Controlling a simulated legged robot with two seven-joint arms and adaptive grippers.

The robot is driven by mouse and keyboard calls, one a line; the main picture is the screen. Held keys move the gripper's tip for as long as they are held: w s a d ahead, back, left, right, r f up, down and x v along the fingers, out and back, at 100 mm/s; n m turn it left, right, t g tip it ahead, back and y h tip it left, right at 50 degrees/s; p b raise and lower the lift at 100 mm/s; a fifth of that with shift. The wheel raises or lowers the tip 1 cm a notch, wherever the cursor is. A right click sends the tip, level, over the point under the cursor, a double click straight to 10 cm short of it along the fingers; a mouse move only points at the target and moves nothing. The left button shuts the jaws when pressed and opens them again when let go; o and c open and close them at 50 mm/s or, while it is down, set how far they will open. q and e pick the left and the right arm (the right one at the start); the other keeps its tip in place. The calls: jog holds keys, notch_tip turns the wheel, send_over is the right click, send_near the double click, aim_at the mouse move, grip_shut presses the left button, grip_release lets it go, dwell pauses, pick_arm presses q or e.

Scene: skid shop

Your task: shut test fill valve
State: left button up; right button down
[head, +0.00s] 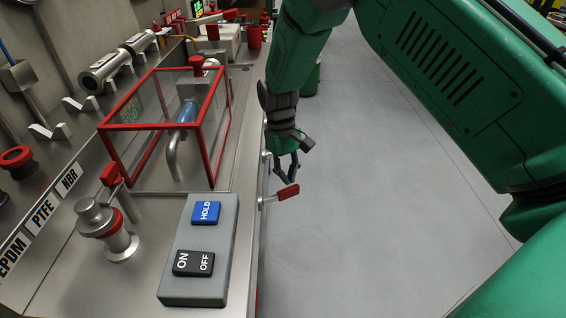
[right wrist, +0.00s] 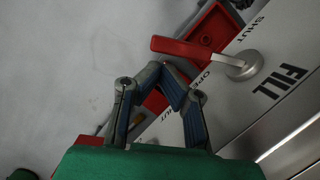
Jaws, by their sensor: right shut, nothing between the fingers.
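The fill valve shows in the right wrist view as a red lever (right wrist: 190,50) on a round silver pivot (right wrist: 243,66), beside the black FILL lettering. The lever reaches left from the pivot, with OPEN lettering below it and SHUT above. My right gripper (right wrist: 165,70) is shut and empty, its fingertips just below the lever's free end; contact cannot be told. In the head view my right gripper (head: 291,180) hangs beside the bench's side, close above a red handle (head: 288,192) on a silver stem. Which labelled valve that handle belongs to cannot be read there. My left gripper is out of view.
More red parts (right wrist: 155,101) show behind my fingers in the right wrist view, partly hidden. On the bench stand a red-framed clear guard (head: 152,127), a grey switch box (head: 172,281) and a silver fitting (head: 104,222). The floor (head: 390,200) right of the bench is clear.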

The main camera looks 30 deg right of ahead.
aim_at(295, 190)
jog(key=s+m+p, duration=0.1)
jog(key=m+p, duration=0.1)
jog(key=s+m+y+p, duration=0.1)
jog(key=s+p, duration=0.1)
jog(key=s+m+p, duration=0.1)
jog(key=m+p, duration=0.1)
jog(key=shift+s+a+f+m+p, duration=0.2)
jog(key=shift+a+f+m+p, duration=0.1)
jog(key=shift+a+f+p, duration=0.1)
pick_arm(q)
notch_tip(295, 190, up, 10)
jog(key=p, duration=0.4)
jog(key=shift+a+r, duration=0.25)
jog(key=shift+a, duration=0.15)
pick_arm(e)
jog(key=shift+s+a+f+m+t+y, duration=0.1)
jog(key=shift+s+a+m+t+y, duration=0.2)
jog(key=shift+s+m, duration=0.45)
jog(key=shift+s+a+f+m+t+y, duration=0.15)
jog(key=shift+s+a+m, duration=0.2)
jog(key=shift+m, duration=0.85)
jog(key=shift+s+a+r+m+t+y, duration=0.15)
jog(key=shift+s+a+m+t, duration=0.15)
jog(key=shift+s+m, duration=0.45)
jog(key=shift+w+a+f+m, duration=0.1)
jog(key=shift+w+f+m, duration=0.05)
jog(key=shift+m, duration=0.15)
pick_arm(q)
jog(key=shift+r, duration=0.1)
